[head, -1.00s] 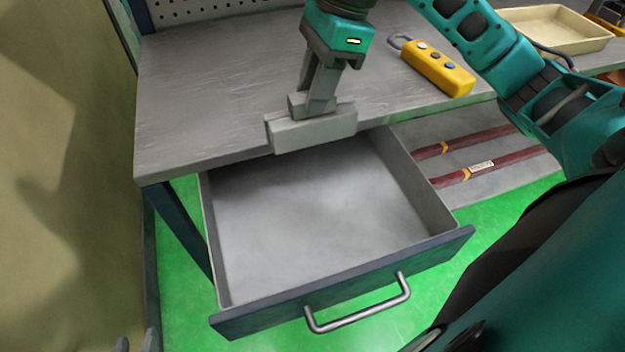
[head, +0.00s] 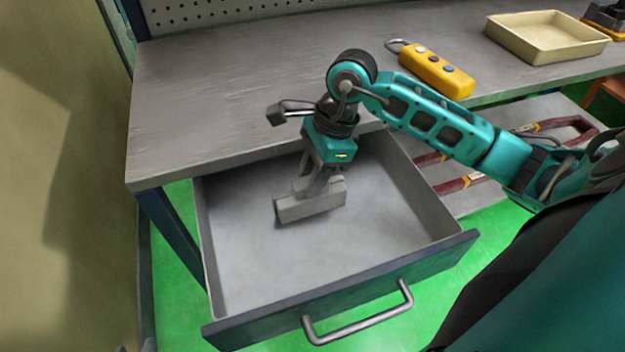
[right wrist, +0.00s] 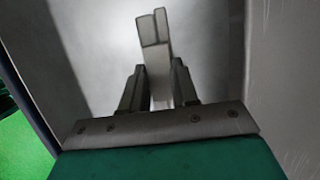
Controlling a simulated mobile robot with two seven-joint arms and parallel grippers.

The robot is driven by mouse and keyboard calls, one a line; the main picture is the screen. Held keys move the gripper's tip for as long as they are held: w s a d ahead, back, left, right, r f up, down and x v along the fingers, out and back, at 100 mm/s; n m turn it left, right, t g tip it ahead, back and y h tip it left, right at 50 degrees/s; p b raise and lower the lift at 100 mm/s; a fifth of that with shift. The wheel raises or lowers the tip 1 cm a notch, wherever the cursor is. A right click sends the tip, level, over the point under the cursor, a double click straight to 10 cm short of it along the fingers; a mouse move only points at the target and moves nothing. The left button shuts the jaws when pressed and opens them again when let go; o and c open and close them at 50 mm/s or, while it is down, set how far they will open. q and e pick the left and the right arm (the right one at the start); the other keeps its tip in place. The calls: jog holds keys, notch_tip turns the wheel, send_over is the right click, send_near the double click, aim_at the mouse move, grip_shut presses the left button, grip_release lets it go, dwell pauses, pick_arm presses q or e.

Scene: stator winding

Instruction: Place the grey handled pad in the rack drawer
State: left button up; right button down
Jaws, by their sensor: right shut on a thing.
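The grey handled pad (head: 312,205) is a light grey block with an upright handle. My right gripper (head: 318,183) is shut on its handle and holds it inside the open rack drawer (head: 240,262), near the drawer's back middle. Whether the pad's underside touches the drawer floor I cannot tell. In the right wrist view the two dark fingers (right wrist: 158,88) stand on either side of the pale handle, with the pad (right wrist: 152,40) beyond them. The drawer is otherwise empty. My left gripper is not clearly in view.
The grey bench top (head: 215,95) overhangs the drawer's back. A yellow pendant control (head: 436,72) and a cream tray (head: 548,36) lie on it. The drawer's front has a metal bar handle (head: 360,322). Red bars (head: 455,184) lie on a lower shelf at right.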

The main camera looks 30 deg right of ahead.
jog(key=shift+f, duration=0.75)
jog(key=shift+f+b, duration=0.3)
jog(key=shift+b, duration=0.05)
jog(key=c, duration=0.8)
grip_release()
jog(key=shift+r, duration=0.1)
jog(key=shift+c, duration=0.2)
jog(key=w+p+v, duration=0.1)
jog(key=v, duration=1.1)
jog(key=shift+s+r+p, duration=0.25)
jog(key=shift+s+p, duration=0.15)
jog(key=shift+s, duration=0.15)
